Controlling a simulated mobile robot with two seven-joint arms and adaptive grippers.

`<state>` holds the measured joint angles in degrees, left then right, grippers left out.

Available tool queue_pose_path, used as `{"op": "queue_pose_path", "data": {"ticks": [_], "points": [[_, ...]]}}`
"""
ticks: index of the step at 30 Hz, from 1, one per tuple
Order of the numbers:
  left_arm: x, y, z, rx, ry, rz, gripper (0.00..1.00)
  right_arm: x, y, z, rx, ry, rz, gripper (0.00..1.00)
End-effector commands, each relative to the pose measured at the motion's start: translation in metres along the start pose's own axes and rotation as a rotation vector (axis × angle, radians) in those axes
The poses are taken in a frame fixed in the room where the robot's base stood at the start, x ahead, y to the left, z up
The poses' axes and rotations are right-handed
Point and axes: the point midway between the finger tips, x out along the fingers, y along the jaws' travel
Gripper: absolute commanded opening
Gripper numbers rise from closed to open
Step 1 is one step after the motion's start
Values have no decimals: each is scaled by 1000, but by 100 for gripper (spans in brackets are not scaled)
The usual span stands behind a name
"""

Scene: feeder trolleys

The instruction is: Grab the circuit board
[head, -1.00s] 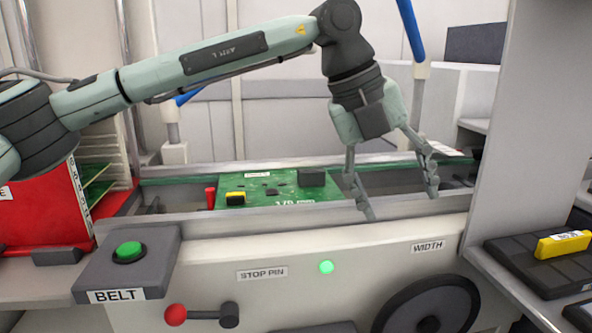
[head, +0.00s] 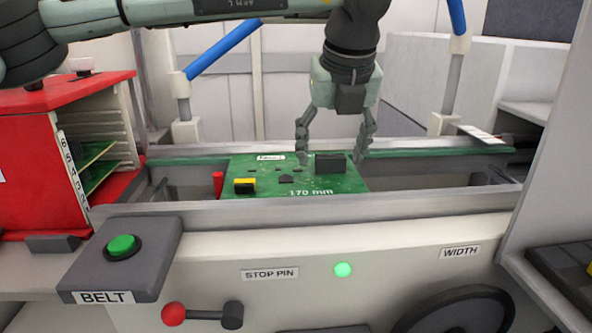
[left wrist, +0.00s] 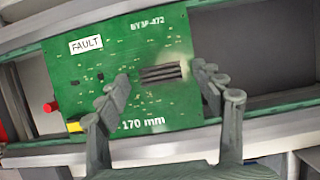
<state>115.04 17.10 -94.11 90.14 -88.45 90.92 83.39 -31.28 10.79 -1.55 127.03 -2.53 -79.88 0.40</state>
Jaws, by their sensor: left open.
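The circuit board (head: 300,185) is green, with a white label, a black block, a yellow part and "170 mm" printed on it. It lies flat between the conveyor rails. In the left wrist view the board (left wrist: 165,95) shows a "FAULT" label and "BY3P-472". My left gripper (head: 332,160) is open above the board's right part, fingers pointing down on either side of the black block. In the left wrist view the gripper's fingers (left wrist: 165,85) flank the dark ribbed block (left wrist: 161,73). Contact with the board cannot be told. My right gripper is not in view.
A red pin (head: 218,183) stands at the board's left edge. The front rail (head: 330,207) and green back rail (head: 430,147) border the lane. A red rack (head: 30,160) of boards stands left. A BELT button box (head: 120,255) is in front. The lane right of the board is clear.

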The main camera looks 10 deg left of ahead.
Motion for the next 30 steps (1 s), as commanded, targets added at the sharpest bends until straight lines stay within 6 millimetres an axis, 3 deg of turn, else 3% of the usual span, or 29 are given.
{"op": "queue_pose_path", "data": {"ticks": [7, 23, 30], "points": [[2, 0, 0, 0, 0, -1, 66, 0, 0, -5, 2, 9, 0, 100], [1, 0, 0, 0, 0, -1, 0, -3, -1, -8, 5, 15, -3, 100], [0, 0, 1, 0, -2, -2, 0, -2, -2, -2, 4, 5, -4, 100]]}}
